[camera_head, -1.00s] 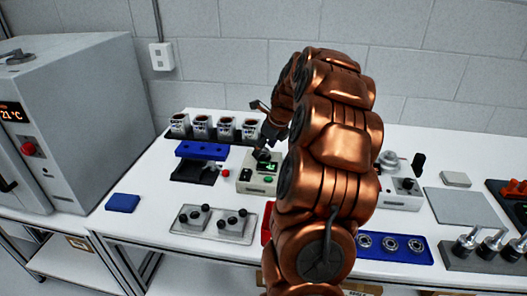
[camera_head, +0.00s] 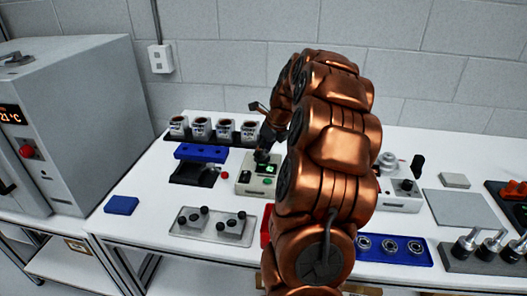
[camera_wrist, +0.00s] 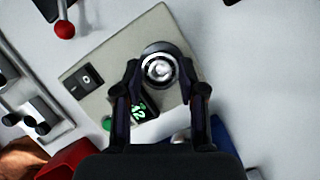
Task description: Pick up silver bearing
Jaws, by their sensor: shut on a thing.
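The silver bearing (camera_wrist: 161,68) shows in the wrist view as a bright ring in a dark round seat on top of a beige device (camera_wrist: 105,70). My gripper (camera_wrist: 159,80) is shut on it, with one finger on each side. The device has a black switch and a green-lit display, partly covered by the left finger. In the head view my gripper (camera_head: 264,148) is over the same device (camera_head: 252,187), and the bearing is hidden there. I cannot tell whether the bearing is clear of its seat.
A blue tray (camera_head: 428,262) with several ring-shaped bearings lies right of my arm. A grey plate (camera_head: 180,236) with black knobs is in front. Mugs (camera_head: 201,128) stand behind a blue block (camera_head: 201,152). A second beige device (camera_head: 402,203) is to the right.

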